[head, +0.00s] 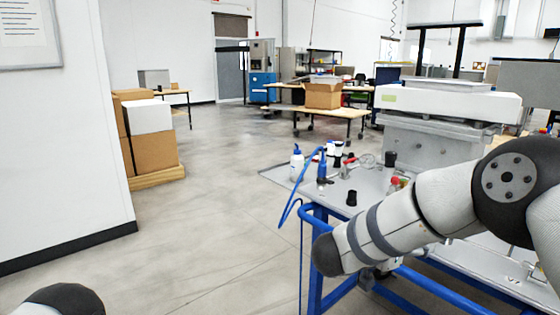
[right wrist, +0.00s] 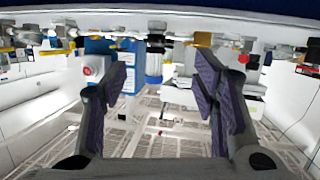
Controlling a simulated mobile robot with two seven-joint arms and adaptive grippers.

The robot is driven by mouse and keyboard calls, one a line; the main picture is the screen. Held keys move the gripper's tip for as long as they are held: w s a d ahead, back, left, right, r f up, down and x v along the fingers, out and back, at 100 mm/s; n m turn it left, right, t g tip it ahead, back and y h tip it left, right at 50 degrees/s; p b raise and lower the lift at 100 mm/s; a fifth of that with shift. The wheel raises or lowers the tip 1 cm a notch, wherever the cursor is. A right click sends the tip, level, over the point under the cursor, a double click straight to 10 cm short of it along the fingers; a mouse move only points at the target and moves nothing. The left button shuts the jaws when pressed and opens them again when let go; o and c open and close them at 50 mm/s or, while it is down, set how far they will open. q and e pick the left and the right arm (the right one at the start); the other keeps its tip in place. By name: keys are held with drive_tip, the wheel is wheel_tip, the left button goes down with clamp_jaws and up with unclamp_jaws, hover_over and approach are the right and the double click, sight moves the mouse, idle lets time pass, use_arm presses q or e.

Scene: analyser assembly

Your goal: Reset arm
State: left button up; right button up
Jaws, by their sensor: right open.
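My right arm (head: 410,222) reaches in from the right of the head view, bent, in front of the blue-framed bench. Its gripper cannot be made out clearly there. In the right wrist view my right gripper (right wrist: 160,66) has its two dark pads spread wide apart with nothing held between them. Blurred blue and white items show beyond the fingers, apart from them as far as I can tell. A dark rounded part of my left arm (head: 62,300) shows at the bottom left of the head view. My left gripper is out of view.
A bench (head: 372,184) with a blue frame carries a white bottle (head: 296,164), a red-capped item (head: 395,183) and a large grey-white machine (head: 440,145). A blue hose (head: 291,205) hangs off its left side. Boxes (head: 155,152) stand by the left wall. The floor between is open.

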drive_tip(key=s+a+f+n+t+y+p, duration=0.1)
drive_tip(key=s+f+n+y, duration=0.25)
drive_tip(key=f, duration=0.45)
drive_tip(key=s+a+f+n+t+y, duration=0.1)
drive_tip(key=s+f+n+y, duration=0.25)
drive_tip(key=f, duration=0.55)
drive_tip(key=s+a+f+n+g+y, duration=0.1)
drive_tip(key=s+f+n+g+y, duration=0.15)
drive_tip(key=s+f, duration=0.65)
use_arm(q)
drive_tip(key=w+r+t+p, duration=0.1)
drive_tip(key=w+r, duration=0.2)
drive_tip(key=w, duration=0.2)
drive_tip(key=shift+r+p, duration=0.35)
drive_tip(key=shift+r, duration=0.05)
use_arm(e)
drive_tip(key=s+a+n+g+y, duration=0.1)
drive_tip(key=s+g, duration=0.9)
drive_tip(key=s, duration=2.4)
drive_tip(key=shift+s+r+y, duration=0.3)
drive_tip(key=shift+r+y, duration=0.15)
drive_tip(key=shift+y, duration=0.7)
use_arm(q)
drive_tip(key=shift+d, duration=0.1)
